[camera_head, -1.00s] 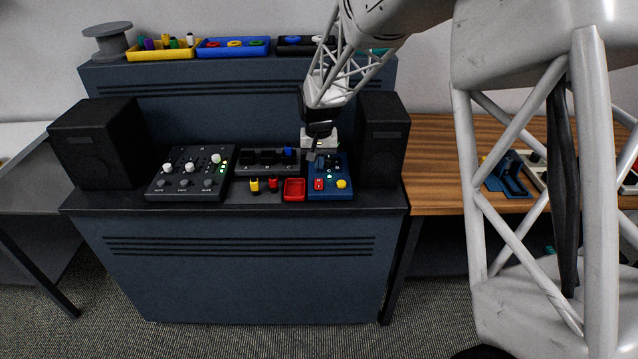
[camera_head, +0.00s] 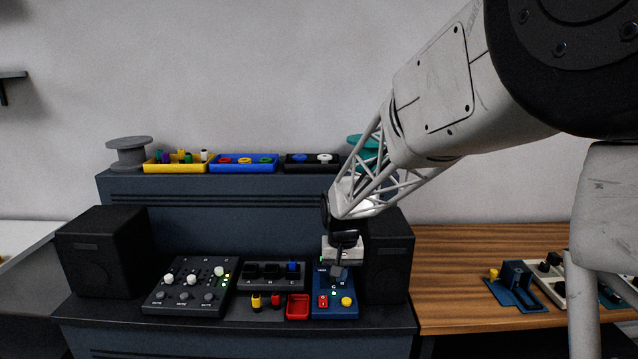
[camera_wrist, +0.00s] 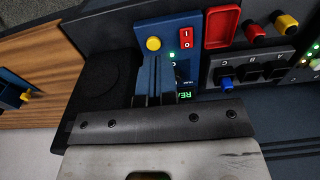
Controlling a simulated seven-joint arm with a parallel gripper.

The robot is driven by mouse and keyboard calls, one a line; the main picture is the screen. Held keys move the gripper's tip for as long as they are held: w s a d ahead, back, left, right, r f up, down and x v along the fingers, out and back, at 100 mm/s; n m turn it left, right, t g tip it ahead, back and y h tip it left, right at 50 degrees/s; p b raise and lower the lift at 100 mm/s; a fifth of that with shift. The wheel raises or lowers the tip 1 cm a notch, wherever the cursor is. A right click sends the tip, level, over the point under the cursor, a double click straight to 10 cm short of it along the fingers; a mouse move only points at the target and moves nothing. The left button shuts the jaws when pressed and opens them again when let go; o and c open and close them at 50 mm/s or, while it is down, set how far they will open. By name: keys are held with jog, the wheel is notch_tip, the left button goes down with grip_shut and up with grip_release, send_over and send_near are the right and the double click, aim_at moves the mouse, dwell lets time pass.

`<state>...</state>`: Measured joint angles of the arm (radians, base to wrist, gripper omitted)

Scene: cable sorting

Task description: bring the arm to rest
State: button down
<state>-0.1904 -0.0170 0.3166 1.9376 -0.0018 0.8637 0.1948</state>
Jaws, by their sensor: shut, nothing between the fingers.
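The box has a red rocker switch (camera_wrist: 186,40), a yellow button (camera_wrist: 153,43), a lit green lamp and a partly hidden green display. Whether the fingertips touch the box cannot be told.
Left of the box are a red tray (camera_head: 298,307), yellow and red plugs, a black socket block (camera_head: 272,270) and a mixer (camera_head: 188,285). Speakers (camera_head: 105,250) flank them. Yellow, blue and black trays (camera_head: 243,164) stand on the upper shelf. A wooden table (camera_head: 450,260) is at right.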

jog(key=s+d+r+t, duration=0.1)
jog(key=s+d+r, duration=0.3)
jog(key=s, duration=0.5)
jog(key=s+d+r, duration=0.4)
jog(key=s+r, duration=0.1)
jog(key=s, duration=0.3)
jog(key=s+d, duration=0.2)
jog(key=s, duration=0.7)
jog(key=s+d+t, duration=0.1)
jog(key=s+d, duration=0.2)
jog(key=s, duration=0.7)
jog(key=shift+r, duration=0.15)
